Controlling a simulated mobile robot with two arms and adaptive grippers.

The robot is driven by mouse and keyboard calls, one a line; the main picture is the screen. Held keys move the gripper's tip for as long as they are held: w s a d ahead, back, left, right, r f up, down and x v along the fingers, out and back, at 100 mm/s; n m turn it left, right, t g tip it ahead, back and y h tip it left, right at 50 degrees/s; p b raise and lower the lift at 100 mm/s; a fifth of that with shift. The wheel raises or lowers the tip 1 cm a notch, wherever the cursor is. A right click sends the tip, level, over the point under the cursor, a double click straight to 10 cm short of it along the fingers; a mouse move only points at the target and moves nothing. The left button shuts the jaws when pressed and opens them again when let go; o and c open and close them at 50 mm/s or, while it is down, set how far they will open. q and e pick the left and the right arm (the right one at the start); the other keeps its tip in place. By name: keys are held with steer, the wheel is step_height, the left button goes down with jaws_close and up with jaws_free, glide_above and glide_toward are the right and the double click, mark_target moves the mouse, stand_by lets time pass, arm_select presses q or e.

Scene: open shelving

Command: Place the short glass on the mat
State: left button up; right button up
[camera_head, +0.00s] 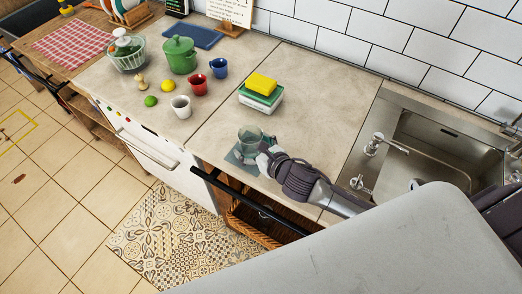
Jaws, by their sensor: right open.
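The short glass (248,138) is clear and stands upright. It appears to rest on the small dark grey-green mat (234,158) near the counter's front edge. My right gripper (265,157) is open at the right side of the glass, very close to it. I cannot tell whether the fingers touch the glass. The gripper hides part of the mat's right side. My left gripper is not in view.
A white cup (180,106), red mug (198,86), blue mug (219,68) and green pot (180,55) stand further left. The sink (440,150) is at right.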

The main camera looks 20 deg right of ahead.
steer(key=b+v, duration=0.1)
steer(key=v, duration=1)
steer(key=shift+s+d+r, duration=0.1)
steer(key=shift+s+r, duration=0.1)
steer(key=shift+s, duration=0.15)
